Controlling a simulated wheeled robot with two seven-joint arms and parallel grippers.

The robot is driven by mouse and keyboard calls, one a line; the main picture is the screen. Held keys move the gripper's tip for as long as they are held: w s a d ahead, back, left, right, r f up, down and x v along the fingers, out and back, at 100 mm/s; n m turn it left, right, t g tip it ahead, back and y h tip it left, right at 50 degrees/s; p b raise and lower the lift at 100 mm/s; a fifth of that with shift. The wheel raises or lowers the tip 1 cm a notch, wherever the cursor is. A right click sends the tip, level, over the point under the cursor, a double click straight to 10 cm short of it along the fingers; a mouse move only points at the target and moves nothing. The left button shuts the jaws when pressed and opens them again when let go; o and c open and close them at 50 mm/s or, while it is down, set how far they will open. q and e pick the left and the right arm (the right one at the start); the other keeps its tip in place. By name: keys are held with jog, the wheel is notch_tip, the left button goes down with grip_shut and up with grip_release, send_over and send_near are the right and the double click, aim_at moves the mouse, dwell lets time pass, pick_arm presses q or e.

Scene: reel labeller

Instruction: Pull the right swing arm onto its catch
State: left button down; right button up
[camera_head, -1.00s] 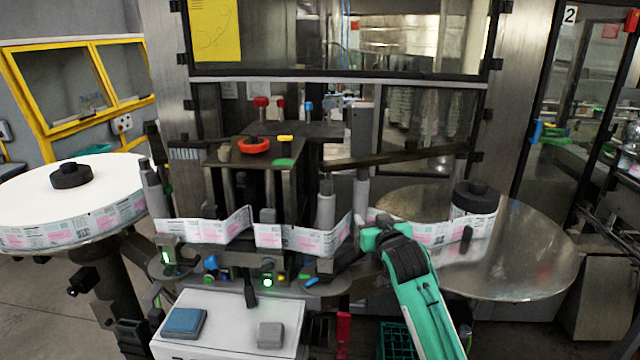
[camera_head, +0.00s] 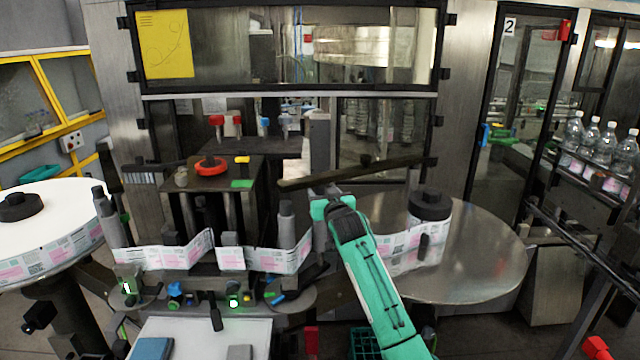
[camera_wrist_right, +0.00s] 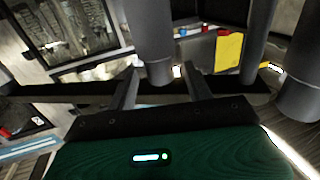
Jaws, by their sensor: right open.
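A long dark bar (camera_head: 355,173), which looks like the right swing arm, slants across above the label web near the right reel. My right gripper (camera_head: 332,200) comes up from below on its green arm and is just below the bar. In the right wrist view its two fingers (camera_wrist_right: 160,88) are apart. A grey cylindrical post (camera_wrist_right: 152,40) shows between them, and the dark bar (camera_wrist_right: 75,92) crosses behind. I cannot tell whether the fingers touch either. The catch cannot be made out. My left gripper is not in view.
The label web (camera_head: 165,255) runs past a grey roller (camera_head: 287,225). The right reel (camera_head: 430,207) stands on a round metal plate (camera_head: 480,250). A white reel disc (camera_head: 50,205) is at the left. A white box top (camera_head: 200,340) is in front.

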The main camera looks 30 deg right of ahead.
jog(key=shift+p+x, duration=0.45)
jog(key=shift+x, duration=1.05)
jog(key=shift+c, duration=0.2)
grip_shut()
